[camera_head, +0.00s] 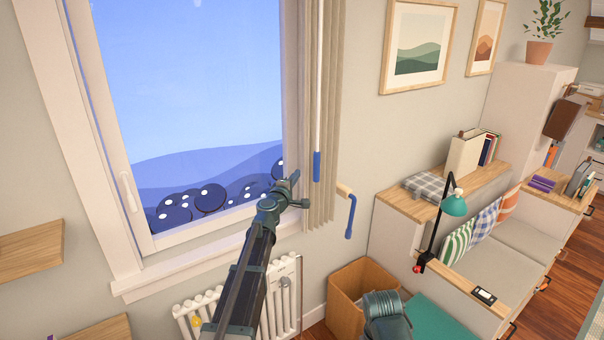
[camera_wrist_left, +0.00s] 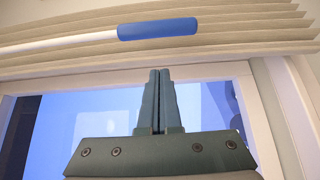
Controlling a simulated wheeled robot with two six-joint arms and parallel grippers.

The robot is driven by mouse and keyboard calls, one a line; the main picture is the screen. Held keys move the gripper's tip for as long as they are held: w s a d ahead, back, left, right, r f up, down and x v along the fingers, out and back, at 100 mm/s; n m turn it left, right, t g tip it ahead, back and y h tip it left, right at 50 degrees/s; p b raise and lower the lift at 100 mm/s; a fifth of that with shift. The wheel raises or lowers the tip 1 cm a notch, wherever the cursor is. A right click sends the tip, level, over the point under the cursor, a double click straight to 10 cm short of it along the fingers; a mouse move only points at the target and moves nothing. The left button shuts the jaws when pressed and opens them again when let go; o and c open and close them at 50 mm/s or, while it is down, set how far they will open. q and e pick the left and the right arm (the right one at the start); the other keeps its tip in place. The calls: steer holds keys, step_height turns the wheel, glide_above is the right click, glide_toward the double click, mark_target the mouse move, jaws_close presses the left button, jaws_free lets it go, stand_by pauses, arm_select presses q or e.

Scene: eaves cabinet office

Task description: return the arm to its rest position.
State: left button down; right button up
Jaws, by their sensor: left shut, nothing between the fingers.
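My left arm (camera_head: 248,270) reaches up from the bottom of the head view toward the window. My left gripper (camera_head: 294,178) is shut and empty, in front of the lower right part of the window. The left wrist view shows its two fingers (camera_wrist_left: 158,100) pressed together with nothing between them. Beyond the fingertips in that view are a white wand with a blue handle (camera_wrist_left: 158,29) and the gathered beige blind slats (camera_wrist_left: 260,22). The wand's blue end (camera_head: 317,166) hangs just right of the gripper in the head view, apart from it. My right gripper is not in view.
A white radiator (camera_head: 285,290) stands below the window sill (camera_head: 200,262). A cardboard box (camera_head: 347,308), a bench with cushions (camera_head: 500,250) and a teal lamp (camera_head: 454,205) are at the right.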

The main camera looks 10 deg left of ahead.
arm_select(q)
steer(key=s, duration=0.8)
steer(key=s+d+f+m+g+h+b, duration=0.1)
steer(key=s+d+f+m+g+h, duration=0.35)
steer(key=d, duration=0.75)
steer(key=s+d+f+m+g+h, duration=0.2)
steer(key=s+d+f+m+g, duration=0.3)
steer(key=s+d+f+m, duration=0.55)
steer(key=s+d+f+m+g+y+b, duration=0.1)
steer(key=s+d+f+m+g+y, duration=0.15)
steer(key=s, duration=0.35)
steer(key=s+d+f+m+g+y, duration=0.1)
steer(key=s+d+f+g, duration=0.1)
steer(key=s+f+g, duration=0.3)
steer(key=s+a+f+m+y, duration=0.1)
steer(key=s+a+y, duration=0.2)
steer(key=s, duration=0.3)
steer(key=s+a+f+m+g+y, duration=0.1)
steer(key=s+a+y, duration=0.2)
steer(key=s, duration=0.3)
steer(key=shift+a+f+b, duration=0.15)
steer(key=shift+a+b, duration=0.15)
steer(key=shift+b, duration=0.15)
